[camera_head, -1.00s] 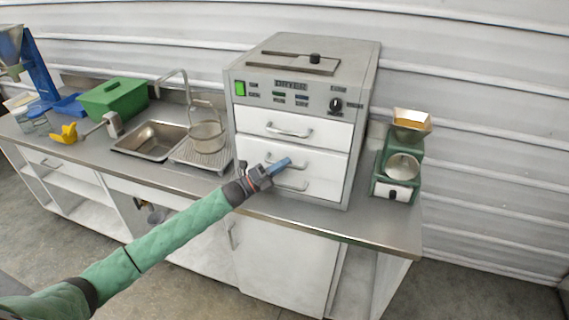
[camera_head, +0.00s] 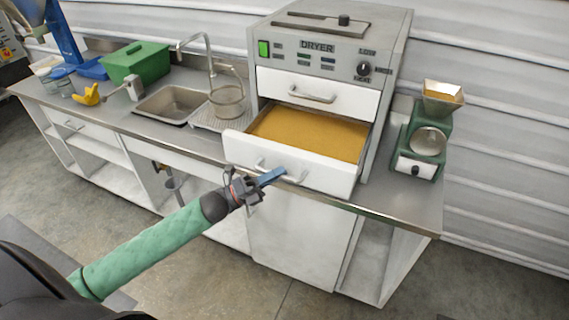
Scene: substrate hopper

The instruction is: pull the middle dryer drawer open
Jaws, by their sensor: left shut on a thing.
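The grey dryer (camera_head: 330,52) stands on the counter in the head view. Its middle drawer (camera_head: 325,178) is pulled out toward me and shows a yellow-brown fill (camera_head: 308,132) inside. The top drawer (camera_head: 340,97) is closed. The lower drawer is hidden behind the open one. My left gripper (camera_head: 268,178) is at the middle drawer's front, shut on its handle (camera_head: 290,178). The gripper covers part of the handle. My right gripper is not in view.
A green grinder-like machine (camera_head: 430,140) stands on the counter (camera_head: 408,207) right of the dryer. A sink (camera_head: 172,101), a wire basket (camera_head: 227,100) and a green box (camera_head: 137,62) stand to the left. Open floor lies in front.

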